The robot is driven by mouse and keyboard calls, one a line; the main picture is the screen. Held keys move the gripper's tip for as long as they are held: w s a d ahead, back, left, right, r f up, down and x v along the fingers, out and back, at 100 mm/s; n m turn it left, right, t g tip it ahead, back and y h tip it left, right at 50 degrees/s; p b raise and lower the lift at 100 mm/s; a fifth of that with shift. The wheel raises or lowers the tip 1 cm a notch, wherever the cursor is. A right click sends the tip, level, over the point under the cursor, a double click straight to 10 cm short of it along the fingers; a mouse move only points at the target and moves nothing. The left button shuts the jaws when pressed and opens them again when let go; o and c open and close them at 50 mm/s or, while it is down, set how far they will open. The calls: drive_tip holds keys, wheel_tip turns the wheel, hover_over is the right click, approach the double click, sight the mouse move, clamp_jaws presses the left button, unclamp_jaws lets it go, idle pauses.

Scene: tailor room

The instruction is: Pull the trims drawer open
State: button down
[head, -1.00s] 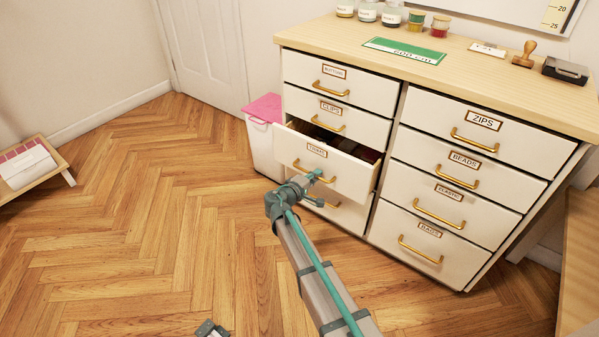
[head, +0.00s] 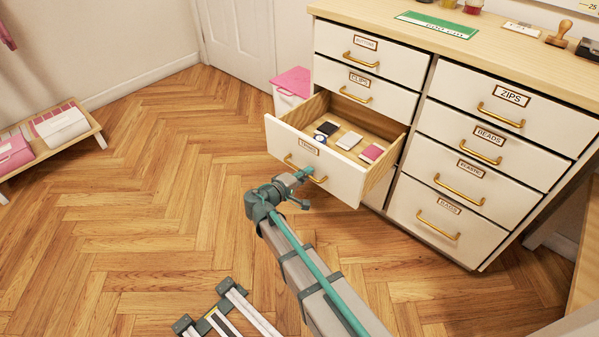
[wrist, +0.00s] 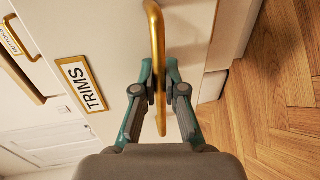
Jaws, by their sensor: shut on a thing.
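The trims drawer (head: 318,172) stands well out of the white cabinet in the head view, and its wooden inside shows. Small dark, white and pink items lie in it. Its brass handle (head: 306,171) is on the front panel, below the label. My gripper (head: 303,177) is at this handle. In the wrist view the TRIMS label (wrist: 81,84) is left of the handle (wrist: 157,60), and my gripper (wrist: 159,88) has its two fingers closed on either side of the bar.
The clips drawer (head: 358,88) above is shut, as are the beads (head: 478,143) and zips (head: 503,108) drawers at right. A pink-topped white bin (head: 291,88) stands behind the open drawer. A low wooden stand (head: 88,127) is at far left. The herringbone floor (head: 150,200) before the drawer is clear.

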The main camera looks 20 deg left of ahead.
idle(0.3)
drive_tip(key=c, duration=1.2)
unclamp_jaws()
drive_tip(key=shift+s, duration=0.1)
drive_tip(key=v, duration=1.2)
drive_tip(key=shift+d, duration=0.15)
